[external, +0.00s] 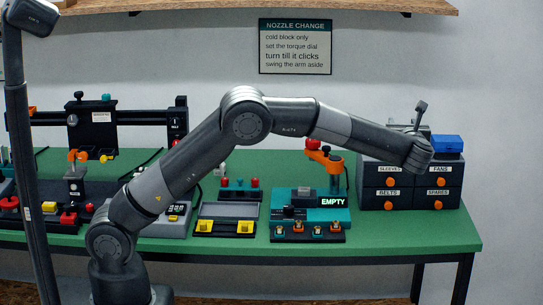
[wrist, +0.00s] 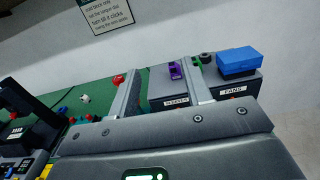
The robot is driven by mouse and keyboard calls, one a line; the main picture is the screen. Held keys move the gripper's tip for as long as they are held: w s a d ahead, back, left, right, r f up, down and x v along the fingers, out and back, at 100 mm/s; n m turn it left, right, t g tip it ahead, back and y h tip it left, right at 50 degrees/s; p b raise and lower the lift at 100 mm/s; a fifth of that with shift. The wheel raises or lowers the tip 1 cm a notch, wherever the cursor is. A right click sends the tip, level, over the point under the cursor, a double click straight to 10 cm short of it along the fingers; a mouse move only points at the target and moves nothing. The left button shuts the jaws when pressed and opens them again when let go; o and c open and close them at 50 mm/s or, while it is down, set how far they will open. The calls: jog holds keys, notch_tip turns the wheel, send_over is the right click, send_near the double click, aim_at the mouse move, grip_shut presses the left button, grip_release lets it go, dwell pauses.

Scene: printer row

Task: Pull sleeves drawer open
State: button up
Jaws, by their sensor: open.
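The sleeves drawer (external: 375,181) is the upper left drawer of a dark four-drawer cabinet (external: 360,165) at the right end of the green bench. It has a white label and an orange knob (external: 391,182), and its front looks flush with the others. In the wrist view its label (wrist: 176,102) shows between the fingers; its knob is hidden behind the gripper body. My gripper (wrist: 164,68) is open and empty, its two fingers spread over the cabinet. In the external view my wrist is above and in front of the cabinet, and the fingers are mostly hidden.
The fans drawer (external: 439,179), belts drawer (external: 375,198) and spares drawer (external: 452,197) adjoin it. A blue box (external: 447,144) and a purple item (wrist: 176,73) rest on top. An orange-armed teal station (external: 322,200) stands to the left. The bench front (external: 420,235) is clear.

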send_near(390, 183)
jog(key=s, duration=0.2)
jog(key=w, duration=1.1)
grip_shut()
